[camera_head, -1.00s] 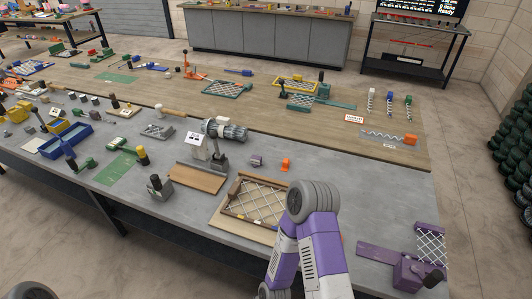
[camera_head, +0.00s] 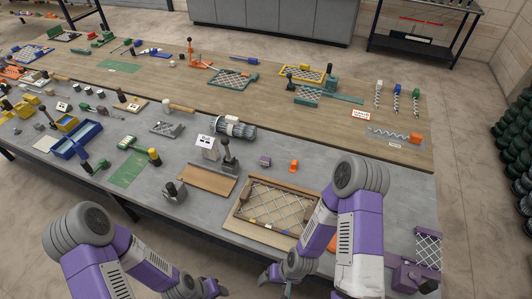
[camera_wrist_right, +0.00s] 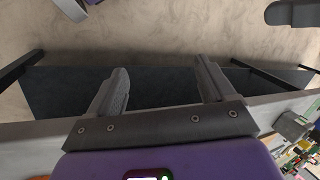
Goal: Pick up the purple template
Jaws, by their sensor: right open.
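A purple frame with wire mesh (camera_head: 428,247) lies at the table's right end, beside a purple holder (camera_head: 408,272) partly hidden by my right arm. I cannot tell which of these is the template. My right gripper (camera_head: 276,284) is near the table's front edge, left of the purple frame. In the right wrist view its fingers (camera_wrist_right: 160,85) are apart with nothing between them. My left gripper (camera_head: 218,291) is at the bottom edge of the head view, far from the purple things, and its jaws do not show clearly.
A wooden frame with wire mesh (camera_head: 268,206) lies close to my right arm. A small orange piece (camera_head: 294,166), a grey lever tool (camera_head: 228,158) and a wooden board (camera_head: 207,179) lie nearby. Floor (camera_wrist_right: 150,50) shows past the table edge in the right wrist view.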

